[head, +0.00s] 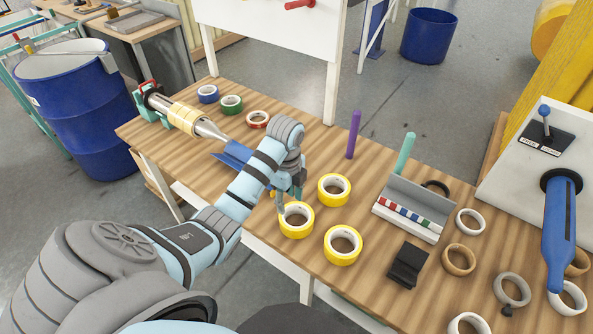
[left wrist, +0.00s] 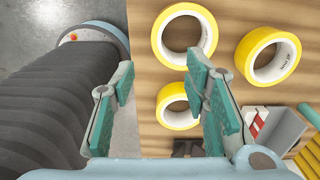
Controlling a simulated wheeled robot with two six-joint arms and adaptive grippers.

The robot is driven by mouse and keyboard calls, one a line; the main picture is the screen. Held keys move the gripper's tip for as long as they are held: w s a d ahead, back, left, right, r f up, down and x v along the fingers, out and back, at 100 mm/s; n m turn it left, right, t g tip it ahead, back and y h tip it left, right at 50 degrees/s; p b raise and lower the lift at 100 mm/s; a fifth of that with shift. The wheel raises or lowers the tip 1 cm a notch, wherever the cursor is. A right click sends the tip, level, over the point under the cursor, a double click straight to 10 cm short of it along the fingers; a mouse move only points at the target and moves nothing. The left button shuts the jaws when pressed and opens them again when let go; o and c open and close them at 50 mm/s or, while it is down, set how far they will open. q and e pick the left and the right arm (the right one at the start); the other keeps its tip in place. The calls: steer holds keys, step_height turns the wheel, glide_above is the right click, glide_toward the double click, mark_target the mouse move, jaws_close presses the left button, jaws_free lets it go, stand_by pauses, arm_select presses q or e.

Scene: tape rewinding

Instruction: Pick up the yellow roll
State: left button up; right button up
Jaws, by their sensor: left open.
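Three yellow tape rolls lie flat on the wooden table in the head view: a left one (head: 297,235), a far one (head: 333,203) and a near one (head: 342,260). My left gripper (head: 287,197) hangs open and empty just above and behind the left roll. In the left wrist view, my left gripper (left wrist: 160,92) has its teal-padded fingers spread. That view shows an upper roll (left wrist: 160,38), a right roll (left wrist: 244,52) and a lower roll (left wrist: 168,93). The right finger partly overlaps the lower roll. My right gripper is not seen.
A grey tray (head: 390,208) with coloured pieces, a black dispenser (head: 407,265) and several pale or brown rings are on the right. Purple (head: 353,135) and teal (head: 405,152) pegs stand behind. A winding spindle with a tan roll (head: 184,117) is at far left.

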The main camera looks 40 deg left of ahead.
mark_target(288, 226)
arm_select(q)
steer(key=f+b, duration=0.1)
steer(key=f, duration=0.6)
steer(key=f+b, duration=0.1)
steer(key=f, duration=0.5)
steer(key=shift+s+f, duration=0.2)
steer(key=shift+f, duration=0.2)
jaws_close()
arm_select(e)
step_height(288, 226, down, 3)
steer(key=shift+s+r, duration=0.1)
